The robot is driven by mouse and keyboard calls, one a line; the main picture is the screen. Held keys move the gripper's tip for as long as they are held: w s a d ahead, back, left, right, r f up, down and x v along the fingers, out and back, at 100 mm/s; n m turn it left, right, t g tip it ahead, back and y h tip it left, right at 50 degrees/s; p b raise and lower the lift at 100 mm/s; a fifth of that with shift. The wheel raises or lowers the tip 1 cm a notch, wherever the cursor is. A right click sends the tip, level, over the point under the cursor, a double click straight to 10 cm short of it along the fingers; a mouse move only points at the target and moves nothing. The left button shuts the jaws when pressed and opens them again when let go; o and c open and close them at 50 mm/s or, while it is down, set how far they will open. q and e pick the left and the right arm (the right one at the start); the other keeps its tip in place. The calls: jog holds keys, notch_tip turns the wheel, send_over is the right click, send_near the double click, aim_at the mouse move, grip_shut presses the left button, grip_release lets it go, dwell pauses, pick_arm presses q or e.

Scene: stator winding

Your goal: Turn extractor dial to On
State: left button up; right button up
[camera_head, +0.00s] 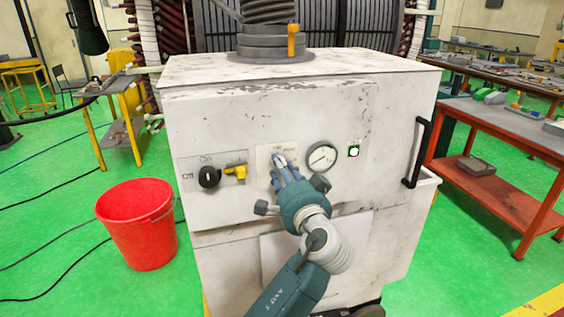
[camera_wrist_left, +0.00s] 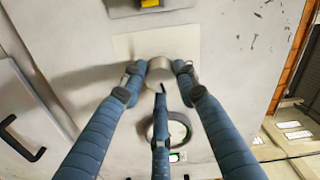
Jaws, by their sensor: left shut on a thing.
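The extractor dial (camera_wrist_left: 160,70) is a round grey knob on a cream plate (camera_wrist_left: 125,45) on the front of the white cabinet. In the left wrist view, my left gripper (camera_wrist_left: 159,78) has two blue fingers on opposite sides of the knob and a third finger in front of it. It is shut on the knob. In the head view, my left gripper (camera_head: 284,172) reaches up to the same plate (camera_head: 263,156), which carries small, hard-to-read lettering. There its fingers hide most of the dial, so its setting cannot be told. My right gripper is not in view.
Left of the plate are a yellow handle (camera_head: 235,172) and a black knob (camera_head: 209,177). Right of it are a round gauge (camera_head: 322,157), a lit green button (camera_head: 354,151) and a black door handle (camera_head: 416,153). A red bucket (camera_head: 139,222) stands on the floor at left.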

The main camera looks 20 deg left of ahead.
pick_arm(q)
jog(key=shift+f+m+p, duration=0.3)
jog(key=shift+m+p, duration=0.45)
jog(key=shift+m, duration=0.35)
jog(key=shift+a, duration=0.1)
jog(key=o, duration=0.9)
jog(key=shift+o, duration=1.3)
jog(key=shift+r, duration=0.15)
jog(key=v, duration=0.7)
jog(key=shift+s, duration=0.3)
